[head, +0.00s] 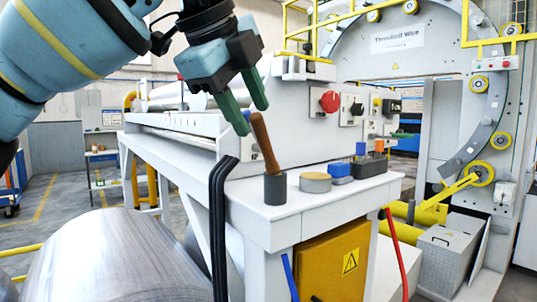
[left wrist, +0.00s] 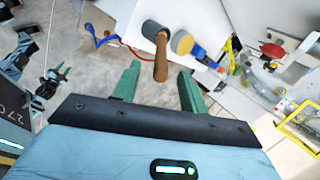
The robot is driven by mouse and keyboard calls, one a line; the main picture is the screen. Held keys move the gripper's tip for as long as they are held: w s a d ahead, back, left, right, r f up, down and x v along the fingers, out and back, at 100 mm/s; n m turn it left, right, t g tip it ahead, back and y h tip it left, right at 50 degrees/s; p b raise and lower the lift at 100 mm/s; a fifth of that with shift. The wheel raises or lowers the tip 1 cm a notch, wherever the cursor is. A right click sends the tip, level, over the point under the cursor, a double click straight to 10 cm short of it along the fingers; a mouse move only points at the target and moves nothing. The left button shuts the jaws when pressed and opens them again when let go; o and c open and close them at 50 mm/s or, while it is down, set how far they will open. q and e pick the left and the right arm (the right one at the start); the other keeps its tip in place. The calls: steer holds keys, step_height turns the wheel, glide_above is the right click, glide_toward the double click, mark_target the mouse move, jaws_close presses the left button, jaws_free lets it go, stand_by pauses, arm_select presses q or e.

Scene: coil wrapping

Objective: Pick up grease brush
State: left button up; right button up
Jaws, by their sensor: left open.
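The grease brush (head: 264,143) shows as a brown wooden handle. It leans up out of a dark grey cup (head: 275,188) on the white bench top, and its lower end is hidden in the cup. My left gripper (head: 252,118) is open, with its green fingers around the top of the handle level. In the left wrist view the handle (left wrist: 161,60) lies between the two fingers (left wrist: 159,72), apart from both. What seems to be my right gripper (left wrist: 57,76) is small at the left of the left wrist view; its jaws are unclear.
A panel with a red knob (head: 330,101) rises behind. Black cables (head: 219,225) hang at the bench's left edge.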

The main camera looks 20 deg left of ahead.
mark_target(262, 146)
arm_select(q)
steer(key=shift+w+d+f, duration=0.1)
steer(key=shift+w+f, duration=0.15)
steer(key=shift+w, duration=0.1)
steer(key=shift+x, duration=2.5)
steer(key=shift+s, duration=0.1)
steer(key=shift+c, duration=0.4)
jaws_close()
